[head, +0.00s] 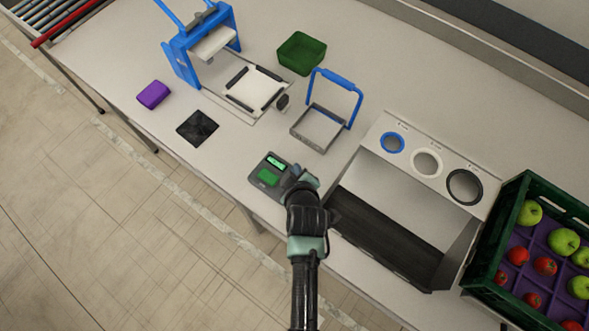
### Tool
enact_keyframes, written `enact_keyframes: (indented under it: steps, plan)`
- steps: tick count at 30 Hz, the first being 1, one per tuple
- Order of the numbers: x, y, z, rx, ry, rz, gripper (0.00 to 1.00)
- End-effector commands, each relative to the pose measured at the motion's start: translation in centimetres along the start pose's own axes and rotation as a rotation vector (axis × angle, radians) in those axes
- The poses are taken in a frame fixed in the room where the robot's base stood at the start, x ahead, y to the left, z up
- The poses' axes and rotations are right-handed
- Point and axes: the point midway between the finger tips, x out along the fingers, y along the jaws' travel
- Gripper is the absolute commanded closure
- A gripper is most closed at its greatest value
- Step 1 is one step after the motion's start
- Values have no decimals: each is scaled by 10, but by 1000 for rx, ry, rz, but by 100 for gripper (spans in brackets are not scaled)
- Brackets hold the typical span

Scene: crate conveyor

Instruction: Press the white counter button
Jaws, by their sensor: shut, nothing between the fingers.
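A small dark counter box (257,183) lies on the table near its front edge. It has a lit green display (276,163) and a green panel (268,177) on top. My gripper (303,177) is at the right side of the counter, seen from behind and above. It is shut and holds nothing. My wrist and gripper cover the right part of the counter. I see no white button on it, and the gripper may hide it. I cannot tell whether the fingers touch the counter.
A grey sorting box (455,198) with blue, white and black rings stands close at right, beside a green crate (516,190) of apples and tomatoes. A blue-handled frame (318,128), green tray (301,53), blue press (180,58), black tile (198,128) and purple block (153,94) lie behind and left.

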Motion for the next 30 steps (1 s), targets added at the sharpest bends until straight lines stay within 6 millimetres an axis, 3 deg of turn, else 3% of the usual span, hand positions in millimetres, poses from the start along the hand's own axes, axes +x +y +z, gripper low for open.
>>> enact_keyframes:
  steps: [8, 24, 30]
  plan:
    - [-1, 1, -1, 0, 1, 1, 100]
    - [-35, 26, -26, 0, 1, 1, 100]
    - [-35, 25, -25, 0, 1, 1, 100]
